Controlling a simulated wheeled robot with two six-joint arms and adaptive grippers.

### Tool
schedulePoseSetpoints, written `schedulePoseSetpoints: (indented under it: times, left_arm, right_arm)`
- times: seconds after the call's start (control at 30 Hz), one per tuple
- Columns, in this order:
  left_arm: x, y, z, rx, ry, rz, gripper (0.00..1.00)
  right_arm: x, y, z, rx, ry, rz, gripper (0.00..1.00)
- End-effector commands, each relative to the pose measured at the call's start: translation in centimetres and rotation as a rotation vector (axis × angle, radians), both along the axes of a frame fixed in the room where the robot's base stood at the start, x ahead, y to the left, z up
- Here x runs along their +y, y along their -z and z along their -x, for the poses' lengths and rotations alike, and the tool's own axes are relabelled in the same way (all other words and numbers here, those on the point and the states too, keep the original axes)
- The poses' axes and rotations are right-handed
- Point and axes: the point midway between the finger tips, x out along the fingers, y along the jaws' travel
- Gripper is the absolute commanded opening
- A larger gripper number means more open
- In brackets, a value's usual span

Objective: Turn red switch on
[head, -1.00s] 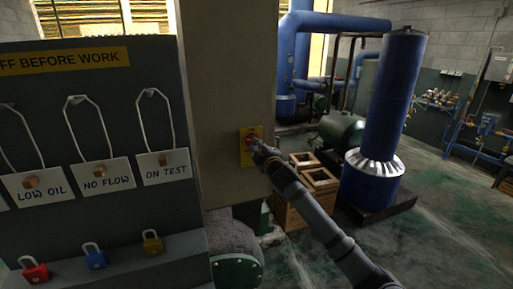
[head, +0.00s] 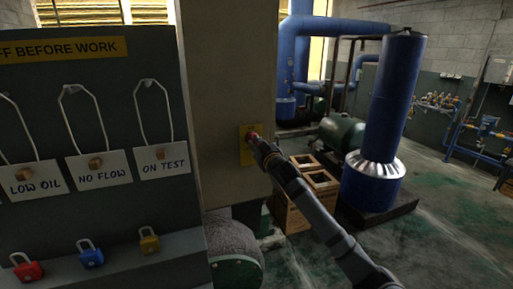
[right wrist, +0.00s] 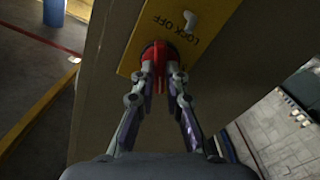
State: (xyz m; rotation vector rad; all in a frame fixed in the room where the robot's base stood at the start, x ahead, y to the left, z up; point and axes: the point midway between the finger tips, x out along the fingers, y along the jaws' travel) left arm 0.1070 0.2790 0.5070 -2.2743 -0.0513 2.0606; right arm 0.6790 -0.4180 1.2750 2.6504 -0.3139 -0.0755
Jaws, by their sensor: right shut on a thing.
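The red switch (head: 254,134) sits on a yellow plate (head: 245,156) on the side of a beige column. In the right wrist view the red switch (right wrist: 152,51) is a round red knob with a raised grip. The yellow plate (right wrist: 206,22) there carries the words "LOCK OFF" and a pale grey tab. My right gripper (head: 260,143) reaches the switch from the lower right. Its two fingers (right wrist: 160,72) are shut on the red switch's grip, one on each side. My left gripper is not in view.
A grey lockout board (head: 80,85) with hanging tags and red, blue and yellow padlocks stands at left. Wooden crates (head: 322,178), a green tank (head: 341,132) and a blue cylinder (head: 392,100) stand behind my right arm. Floor at right is open.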

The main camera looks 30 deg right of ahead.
Motion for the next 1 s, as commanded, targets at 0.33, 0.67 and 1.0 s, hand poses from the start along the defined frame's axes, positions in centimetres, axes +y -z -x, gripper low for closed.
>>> schedulePoseSetpoints:
  times: [0.33, 0.67, 1.0]
  left_arm:
    - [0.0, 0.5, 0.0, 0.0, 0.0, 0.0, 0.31]
    - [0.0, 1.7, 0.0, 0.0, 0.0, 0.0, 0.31]
    - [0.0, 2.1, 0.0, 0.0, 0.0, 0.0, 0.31]
  right_arm:
    - [-0.1, 0.7, 0.0, -0.006, 0.004, -0.087, 0.0]
    - [-0.1, 1.0, 0.0, -0.048, 0.004, -0.257, 0.0]
    - [-0.1, 0.4, 0.0, -0.081, 0.004, -0.378, 0.31]
